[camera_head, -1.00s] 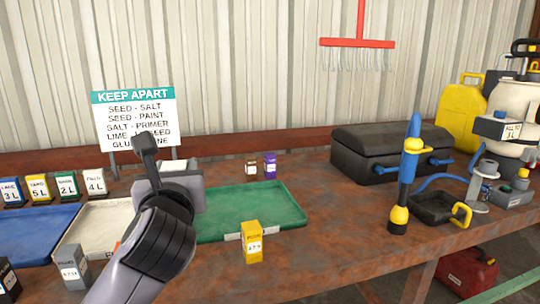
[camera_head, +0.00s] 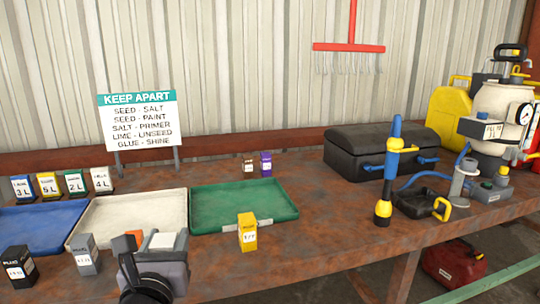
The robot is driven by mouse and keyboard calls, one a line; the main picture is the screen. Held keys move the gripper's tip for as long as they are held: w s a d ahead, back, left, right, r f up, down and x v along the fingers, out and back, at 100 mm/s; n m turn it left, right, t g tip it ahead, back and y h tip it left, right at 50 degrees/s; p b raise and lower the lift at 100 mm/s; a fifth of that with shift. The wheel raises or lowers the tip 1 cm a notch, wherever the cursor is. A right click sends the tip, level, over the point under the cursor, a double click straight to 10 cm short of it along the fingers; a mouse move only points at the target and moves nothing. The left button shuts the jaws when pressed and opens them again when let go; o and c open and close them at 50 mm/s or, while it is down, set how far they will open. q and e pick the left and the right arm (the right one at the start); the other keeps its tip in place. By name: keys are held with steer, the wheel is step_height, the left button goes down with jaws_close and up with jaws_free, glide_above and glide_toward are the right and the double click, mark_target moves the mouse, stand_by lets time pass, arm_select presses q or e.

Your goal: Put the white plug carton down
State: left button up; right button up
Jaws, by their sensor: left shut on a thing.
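The white plug carton (camera_head: 163,240) is between the jaws of my left gripper (camera_head: 152,264), at the bottom of the head view left of centre. Only its pale top shows; the gripper hides the rest, and I cannot tell whether it touches the bench. The gripper is shut on it, in front of the white tray (camera_head: 92,212) and left of a yellow carton (camera_head: 247,232). My right gripper is not in view.
A grey carton (camera_head: 86,254), a black carton (camera_head: 18,268) and an orange item (camera_head: 133,237) stand close by on the left. A blue tray (camera_head: 40,246) and a green tray (camera_head: 205,222) flank the white one. Bare bench (camera_head: 300,240) lies right of the yellow carton.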

arm_select(q)
steer(key=s+a+f+m+h+p, duration=0.1)
steer(key=s+a+f, duration=0.2)
steer(key=s+f, duration=0.5)
steer(key=shift+s+a+f+h+p, duration=0.15)
steer(key=shift+s+f+h+p, duration=0.2)
steer(key=shift+s, duration=0.75)
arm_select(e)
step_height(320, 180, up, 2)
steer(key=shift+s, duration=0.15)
